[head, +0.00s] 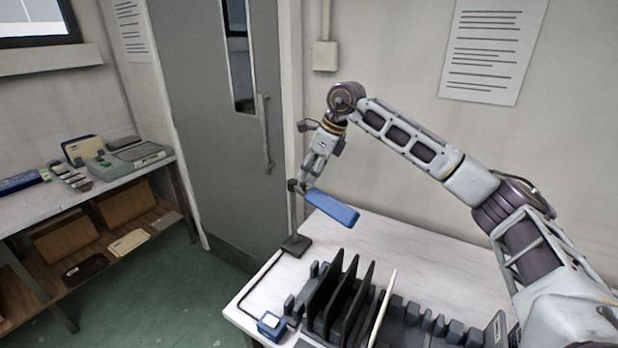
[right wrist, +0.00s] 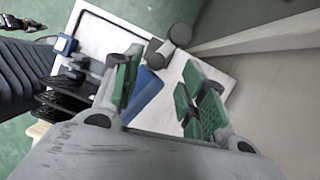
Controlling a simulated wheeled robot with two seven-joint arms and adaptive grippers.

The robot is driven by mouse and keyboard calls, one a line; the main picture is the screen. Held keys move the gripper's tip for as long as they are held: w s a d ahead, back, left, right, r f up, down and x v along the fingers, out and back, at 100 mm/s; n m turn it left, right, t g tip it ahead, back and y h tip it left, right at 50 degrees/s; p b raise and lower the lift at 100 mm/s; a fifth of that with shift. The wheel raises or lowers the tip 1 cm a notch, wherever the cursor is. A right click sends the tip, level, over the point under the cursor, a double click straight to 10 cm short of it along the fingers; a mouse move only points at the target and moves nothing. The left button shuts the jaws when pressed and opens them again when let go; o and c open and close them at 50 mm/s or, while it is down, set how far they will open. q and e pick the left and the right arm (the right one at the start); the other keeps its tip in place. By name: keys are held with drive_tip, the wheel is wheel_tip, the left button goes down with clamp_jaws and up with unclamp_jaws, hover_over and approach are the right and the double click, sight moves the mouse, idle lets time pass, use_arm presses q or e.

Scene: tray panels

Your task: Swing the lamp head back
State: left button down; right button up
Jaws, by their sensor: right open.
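The lamp stands at the far left corner of the white table. Its dark base (head: 296,245) carries a thin upright post, and its long blue lamp head (head: 332,208) reaches out to the right over the table. My right gripper (head: 305,186) is at the post end of the lamp head, just above it. In the right wrist view my right gripper (right wrist: 162,92) is open, with green pads apart, and the blue lamp head (right wrist: 147,90) shows between and beyond them. Contact cannot be told. A dark grey hinge (right wrist: 180,35) shows near the lamp head. My left gripper is not seen.
A dark rack (head: 340,300) with upright panels fills the table's front. A blue box (head: 271,325) with a cable to the lamp sits at the near left corner. The table (head: 420,255) is bare behind the rack. A grey door (head: 215,110) stands behind.

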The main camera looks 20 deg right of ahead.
drive_tip(key=v, duration=0.9)
drive_tip(key=shift+d, duration=0.2)
drive_tip(key=shift+r, duration=0.1)
